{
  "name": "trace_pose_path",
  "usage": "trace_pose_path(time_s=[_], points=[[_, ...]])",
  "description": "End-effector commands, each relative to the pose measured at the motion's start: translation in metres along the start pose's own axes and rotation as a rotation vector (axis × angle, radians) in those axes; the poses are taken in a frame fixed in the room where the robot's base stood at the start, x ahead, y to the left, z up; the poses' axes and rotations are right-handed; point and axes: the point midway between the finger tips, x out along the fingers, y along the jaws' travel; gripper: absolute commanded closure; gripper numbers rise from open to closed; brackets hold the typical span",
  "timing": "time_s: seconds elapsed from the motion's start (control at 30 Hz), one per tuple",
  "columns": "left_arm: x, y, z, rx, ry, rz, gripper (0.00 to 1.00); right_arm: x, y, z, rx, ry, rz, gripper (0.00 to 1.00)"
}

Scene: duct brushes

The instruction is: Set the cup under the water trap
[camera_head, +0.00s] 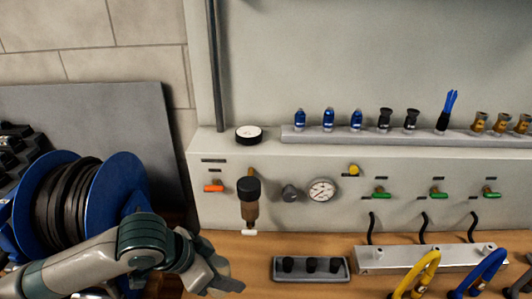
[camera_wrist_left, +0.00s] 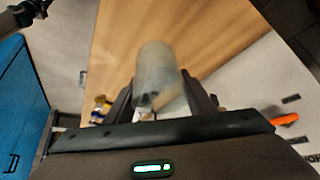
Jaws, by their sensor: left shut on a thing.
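The water trap (camera_head: 249,200) hangs on the front of the pale panel, with a black top, a brownish bowl and a white tip at its bottom. My left gripper (camera_head: 222,282) is low in the head view, to the left of the trap and below it. In the left wrist view a cloudy grey cup (camera_wrist_left: 158,75) stands between the fingers of my left gripper (camera_wrist_left: 160,103), which is shut on it. I cannot make out the cup in the head view. My right gripper is not in view.
An orange-handled valve (camera_head: 214,188) and a gauge (camera_head: 321,190) flank the trap. A blue cable reel (camera_head: 120,185) stands at the left.

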Motion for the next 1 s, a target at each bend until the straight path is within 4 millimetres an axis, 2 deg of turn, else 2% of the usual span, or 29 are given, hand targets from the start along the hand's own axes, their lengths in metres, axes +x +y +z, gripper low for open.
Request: trace_pose_path(time_s=[0.1,0.3,0.5,0.7,1.0], points=[[-0.009,-0.030,0.004,-0.162,0.001,-0.110,0.72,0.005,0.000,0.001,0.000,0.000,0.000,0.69],[-0.031,-0.077,0.010,-0.448,0.004,-0.295,0.72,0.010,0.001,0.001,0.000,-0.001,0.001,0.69],[-0.052,-0.110,0.015,-0.677,0.003,-0.439,0.72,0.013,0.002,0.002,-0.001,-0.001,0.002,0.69],[-0.064,-0.124,0.019,-0.784,0.001,-0.505,0.72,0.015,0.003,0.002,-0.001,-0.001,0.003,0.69],[-0.065,-0.126,0.019,-0.795,0.000,-0.511,0.72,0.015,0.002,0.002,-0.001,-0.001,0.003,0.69]])
